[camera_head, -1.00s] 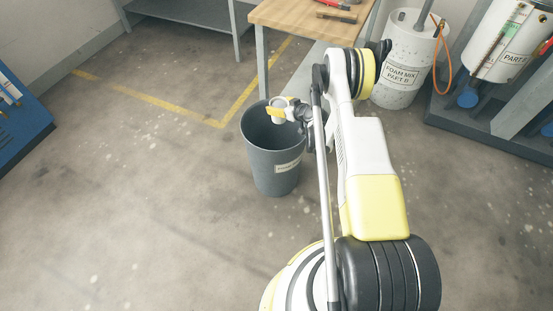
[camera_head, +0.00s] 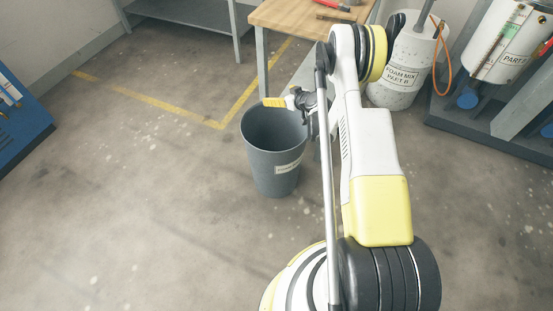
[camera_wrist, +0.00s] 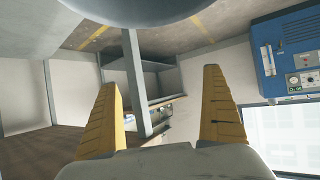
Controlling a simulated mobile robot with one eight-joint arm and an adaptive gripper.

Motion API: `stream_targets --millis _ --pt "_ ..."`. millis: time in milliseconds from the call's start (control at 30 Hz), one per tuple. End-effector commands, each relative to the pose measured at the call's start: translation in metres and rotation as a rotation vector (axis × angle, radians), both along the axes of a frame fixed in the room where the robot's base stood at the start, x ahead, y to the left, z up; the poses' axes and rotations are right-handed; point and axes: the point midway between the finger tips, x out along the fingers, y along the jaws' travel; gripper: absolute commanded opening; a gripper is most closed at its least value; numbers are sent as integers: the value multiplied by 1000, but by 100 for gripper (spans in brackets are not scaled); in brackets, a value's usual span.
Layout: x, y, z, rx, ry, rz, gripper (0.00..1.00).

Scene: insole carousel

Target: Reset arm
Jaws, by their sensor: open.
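My gripper (camera_head: 274,102) is above the back rim of the grey bin (camera_head: 259,160) in the head view, with a yellow finger pointing left. In the wrist view my gripper (camera_wrist: 165,110) shows two yellow fingers spread wide apart with nothing between them. My arm reaches from the bottom right of the head view up toward the wooden table and back down to the bin. The bin stands upright on the floor and bears a white label. A large grey rounded surface (camera_wrist: 150,8) crosses the top of the wrist view; I cannot tell for certain what it is.
A wooden-topped table (camera_head: 290,14) with tools stands behind the bin. A white drum (camera_head: 403,75) labelled foam mix part B is at right, near a part tank (camera_head: 505,45). A blue machine (camera_head: 18,115) is at far left. The floor left of the bin is clear.

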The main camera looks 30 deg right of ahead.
Motion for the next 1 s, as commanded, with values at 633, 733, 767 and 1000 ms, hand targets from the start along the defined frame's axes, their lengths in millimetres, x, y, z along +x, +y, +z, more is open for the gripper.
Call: stream_targets --millis 633,733,767,1000 --pt "0 0 37 0 0 0 97" --pt "0 0 37 0 0 0 97" --pt "0 1 38 0 1 1 97" --pt "0 29 99 12 55 13 97"
